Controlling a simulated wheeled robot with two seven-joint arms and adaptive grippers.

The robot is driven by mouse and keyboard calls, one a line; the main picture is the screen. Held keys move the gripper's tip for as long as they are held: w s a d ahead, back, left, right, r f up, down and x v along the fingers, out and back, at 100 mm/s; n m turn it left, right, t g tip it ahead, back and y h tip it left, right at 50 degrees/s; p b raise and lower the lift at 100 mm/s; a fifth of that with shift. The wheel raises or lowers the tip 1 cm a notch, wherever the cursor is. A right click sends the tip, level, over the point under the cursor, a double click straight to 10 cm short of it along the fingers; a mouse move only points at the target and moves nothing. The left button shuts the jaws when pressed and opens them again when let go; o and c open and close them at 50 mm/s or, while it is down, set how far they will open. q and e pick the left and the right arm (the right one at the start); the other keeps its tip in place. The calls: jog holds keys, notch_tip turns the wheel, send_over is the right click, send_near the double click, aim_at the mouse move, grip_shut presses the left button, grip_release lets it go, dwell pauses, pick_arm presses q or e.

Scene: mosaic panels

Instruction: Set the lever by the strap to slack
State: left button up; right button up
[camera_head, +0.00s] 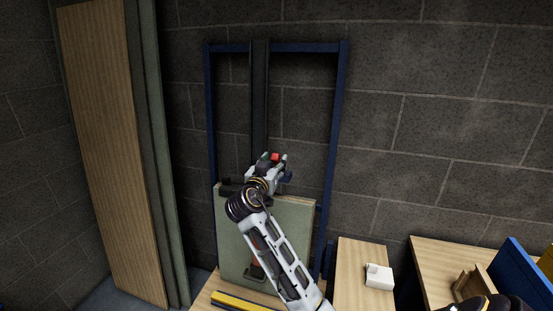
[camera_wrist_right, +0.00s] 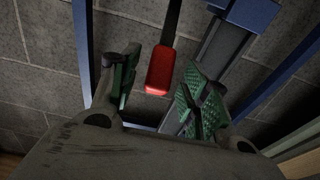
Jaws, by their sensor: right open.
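The lever's red grip (camera_head: 275,157) shows at the fingers of my right gripper (camera_head: 270,166) in the head view. In the right wrist view the red grip (camera_wrist_right: 161,72) hangs on a dark stem between the two green-padded fingers of the right gripper (camera_wrist_right: 160,92), with gaps on both sides. The gripper is open and not closed on it. A dark vertical band (camera_head: 260,95) runs down the middle of the blue frame (camera_head: 338,110); I cannot tell whether it is the strap. The lever's base is hidden behind my gripper.
A pale green panel (camera_head: 300,225) stands low in the frame, behind my right arm. A yellow bar (camera_head: 238,302) lies at its foot. A white block (camera_head: 378,277) sits on a wooden surface (camera_head: 352,262) to the right. Tall wooden boards (camera_head: 112,140) stand left.

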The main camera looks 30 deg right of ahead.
jog(key=shift+x, duration=1)
jog(key=shift+w+d, duration=0.3)
jog(key=shift+d, duration=0.1)
jog(key=shift+w, duration=0.1)
pick_arm(q)
jog(key=shift+s+d+r, duration=0.15)
jog(key=shift+s+d, duration=0.2)
jog(key=shift+s, duration=0.05)
pick_arm(e)
grip_shut()
